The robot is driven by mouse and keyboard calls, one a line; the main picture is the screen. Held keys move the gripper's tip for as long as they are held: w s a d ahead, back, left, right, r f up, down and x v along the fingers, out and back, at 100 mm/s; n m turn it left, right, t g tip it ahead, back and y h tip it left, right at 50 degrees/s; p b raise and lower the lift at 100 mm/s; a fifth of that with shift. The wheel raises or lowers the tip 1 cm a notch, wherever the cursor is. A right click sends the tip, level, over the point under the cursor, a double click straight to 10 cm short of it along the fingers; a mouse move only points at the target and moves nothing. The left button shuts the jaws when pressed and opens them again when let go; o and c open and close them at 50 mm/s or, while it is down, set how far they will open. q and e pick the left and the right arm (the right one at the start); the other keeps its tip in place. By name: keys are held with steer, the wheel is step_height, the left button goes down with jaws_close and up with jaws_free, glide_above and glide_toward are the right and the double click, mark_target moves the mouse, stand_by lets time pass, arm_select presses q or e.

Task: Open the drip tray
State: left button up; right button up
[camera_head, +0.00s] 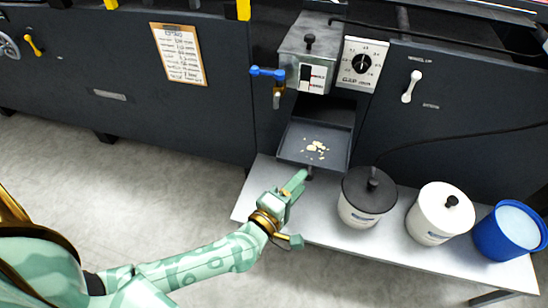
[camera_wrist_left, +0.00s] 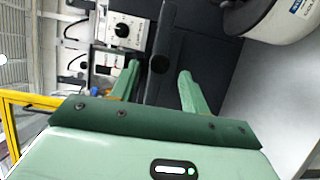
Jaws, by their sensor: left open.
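The drip tray (camera_head: 337,140) is a shallow dark tray with pale crumbs in it, below the grey glue unit on the dark machine front. Its inside shows from above. Its front (camera_wrist_left: 168,28) and a round dark knob (camera_wrist_left: 160,63) show in the left wrist view. My left gripper (camera_head: 301,179) is just in front of the tray at the knob. Its two green fingers (camera_wrist_left: 159,84) are apart, with the knob between or just beyond their tips. I cannot tell if they touch it. My right gripper is not in view.
A light table (camera_head: 300,225) stands below the tray. On it are a white pot with a dark lid (camera_head: 365,205), a white pot (camera_head: 432,220) and a blue bucket (camera_head: 500,240). A blue-handled valve (camera_head: 268,73) sits left above the tray. The floor at left is clear.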

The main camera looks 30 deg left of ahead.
arm_select(q)
steer(key=s+a+p, duration=0.1)
steer(key=s, duration=0.8)
steer(key=shift+s+p, duration=0.35)
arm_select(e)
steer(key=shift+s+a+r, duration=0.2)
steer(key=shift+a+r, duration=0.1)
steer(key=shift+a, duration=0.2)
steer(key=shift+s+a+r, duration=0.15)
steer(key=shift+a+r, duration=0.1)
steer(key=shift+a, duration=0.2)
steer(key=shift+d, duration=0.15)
